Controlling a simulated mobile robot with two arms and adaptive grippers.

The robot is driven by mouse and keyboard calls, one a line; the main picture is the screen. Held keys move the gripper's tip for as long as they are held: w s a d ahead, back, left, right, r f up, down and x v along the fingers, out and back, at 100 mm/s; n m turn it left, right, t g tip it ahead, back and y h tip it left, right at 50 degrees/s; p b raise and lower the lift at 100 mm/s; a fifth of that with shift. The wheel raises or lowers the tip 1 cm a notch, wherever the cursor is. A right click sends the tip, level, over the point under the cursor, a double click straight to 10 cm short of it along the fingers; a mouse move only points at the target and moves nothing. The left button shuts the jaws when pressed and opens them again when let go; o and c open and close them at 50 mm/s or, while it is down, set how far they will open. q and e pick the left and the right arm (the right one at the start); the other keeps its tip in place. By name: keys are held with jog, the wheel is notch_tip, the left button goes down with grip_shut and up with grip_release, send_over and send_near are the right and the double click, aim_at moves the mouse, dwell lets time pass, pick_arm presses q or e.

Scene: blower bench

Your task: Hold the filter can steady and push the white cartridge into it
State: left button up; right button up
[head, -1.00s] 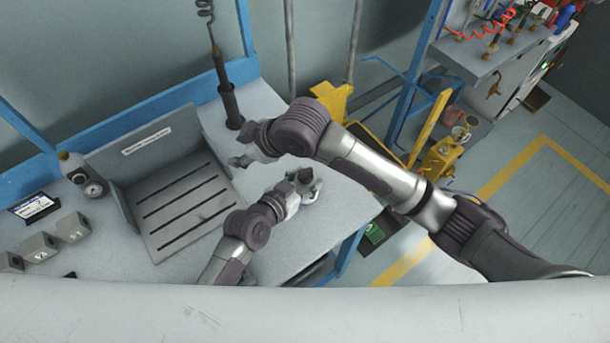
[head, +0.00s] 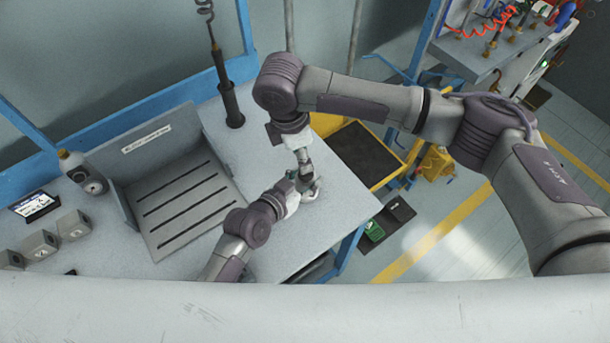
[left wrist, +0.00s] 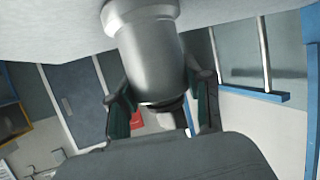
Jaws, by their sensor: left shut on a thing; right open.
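The filter can (left wrist: 150,60) is a silver-grey cylinder with a wider collar, close to the pale bench surface in the left wrist view, which looks upside down. My left gripper (left wrist: 160,100) is shut on the can, with a dark finger on each side. In the head view my left gripper (head: 308,190) is over the right part of the bench, and the can is mostly hidden there. My right gripper (head: 304,164) is open, right above the can and left gripper; whether it touches them I cannot tell. I cannot make out the white cartridge.
A grey slotted fixture (head: 135,150) stands on the bench (head: 270,245) left of my grippers. A dark upright tool (head: 229,100) hangs on a coiled cord behind. A bottle with a gauge (head: 75,170) and several grey blocks (head: 74,226) are far left. A yellow-framed tray (head: 365,155) lies beyond the bench's right edge.

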aim_at(306, 177)
jog(key=shift+w+d+f, duration=0.1)
jog(key=shift+d+f, duration=0.1)
jog(key=shift+f, duration=1.3)
jog(key=shift+w+d+f, duration=0.1)
jog(key=shift+d+f, duration=0.05)
jog(key=shift+f, duration=1.3)
grip_shut()
